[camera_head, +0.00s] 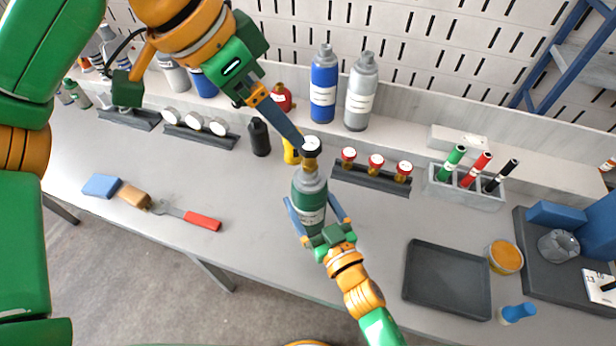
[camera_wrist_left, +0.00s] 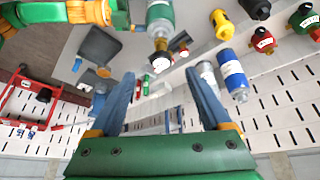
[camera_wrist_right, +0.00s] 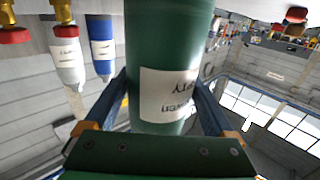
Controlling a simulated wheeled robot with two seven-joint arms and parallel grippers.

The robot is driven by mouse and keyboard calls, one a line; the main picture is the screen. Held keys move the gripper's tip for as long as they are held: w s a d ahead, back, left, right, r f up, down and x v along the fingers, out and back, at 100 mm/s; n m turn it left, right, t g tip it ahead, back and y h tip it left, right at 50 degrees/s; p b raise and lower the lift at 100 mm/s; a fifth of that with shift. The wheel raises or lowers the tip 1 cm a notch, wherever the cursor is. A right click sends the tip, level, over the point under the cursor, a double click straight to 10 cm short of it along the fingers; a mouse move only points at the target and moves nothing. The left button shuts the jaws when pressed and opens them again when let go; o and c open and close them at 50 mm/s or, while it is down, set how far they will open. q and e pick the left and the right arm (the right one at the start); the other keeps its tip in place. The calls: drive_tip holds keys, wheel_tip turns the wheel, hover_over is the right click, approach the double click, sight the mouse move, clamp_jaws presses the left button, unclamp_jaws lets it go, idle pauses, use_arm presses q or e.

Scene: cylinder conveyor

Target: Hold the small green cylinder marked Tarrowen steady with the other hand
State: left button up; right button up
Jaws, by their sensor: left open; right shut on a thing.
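The small green cylinder (camera_head: 310,209) stands about upright near the middle of the table, a gauge with a black rim and white face (camera_head: 311,146) on its grey top. My right gripper (camera_head: 314,214) is shut on its body, one finger on each side. In the right wrist view the cylinder (camera_wrist_right: 168,45) fills the space between the fingers; its white label is upside down and its name cannot be read for certain. My left gripper (camera_head: 301,146) is open at the gauge. In the left wrist view the gauge (camera_wrist_left: 161,64) shows between the spread fingers.
Blue (camera_head: 323,88) and grey (camera_head: 361,95) cylinders stand behind. A rack with red gauges (camera_head: 371,183) lies to the right of the gauge. A dark tray (camera_head: 447,281) and an orange-topped tub (camera_head: 505,257) are at right.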

sight(309, 149)
use_arm(q)
drive_tip(key=w+d+f+n+y, duration=0.1)
drive_tip(key=f+n, duration=0.2)
drive_tip(key=w+d+f+n+t+y, duration=0.1)
drive_tip(key=d+f+n, duration=0.1)
drive_tip(key=f+n, duration=0.1)
drive_tip(key=d+f+n+t+y, duration=0.1)
drive_tip(key=f+n, duration=0.2)
drive_tip(key=f, duration=0.1)
drive_tip(key=shift+w+d+f+y, duration=0.25)
drive_tip(key=shift+w+f+y, duration=0.05)
drive_tip(key=shift+w+y, duration=0.1)
clamp_jaws()
drive_tip(key=shift+c, duration=0.8)
unclamp_jaws()
